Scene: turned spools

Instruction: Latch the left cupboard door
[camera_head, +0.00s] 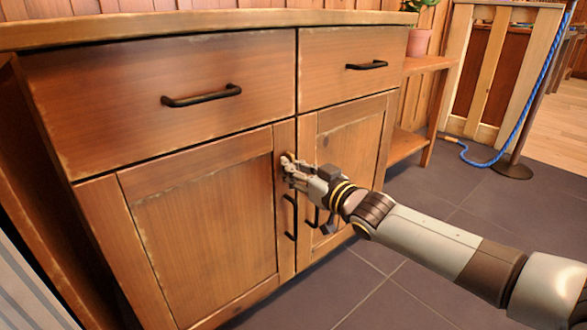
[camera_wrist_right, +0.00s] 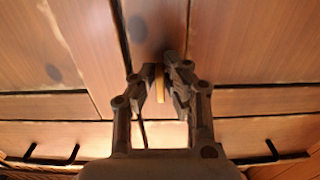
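The wooden cupboard's left door (camera_head: 205,225) looks closed in the head view, its face about level with the right door (camera_head: 350,150). A small light-wood latch piece (camera_head: 287,157) sits near the top of the left door's inner edge, partly covered by my fingers. My right gripper (camera_head: 288,170) is at this piece. Which way the latch is turned is hard to see. My left gripper is not in view.
Two drawers with black handles (camera_head: 202,96) (camera_head: 367,65) are above the doors. The left door's black handle (camera_head: 290,216) hangs just below my right gripper. A shelf (camera_head: 428,64) with a potted plant (camera_head: 420,38) stands to the right. The tiled floor (camera_head: 440,205) in front looks clear.

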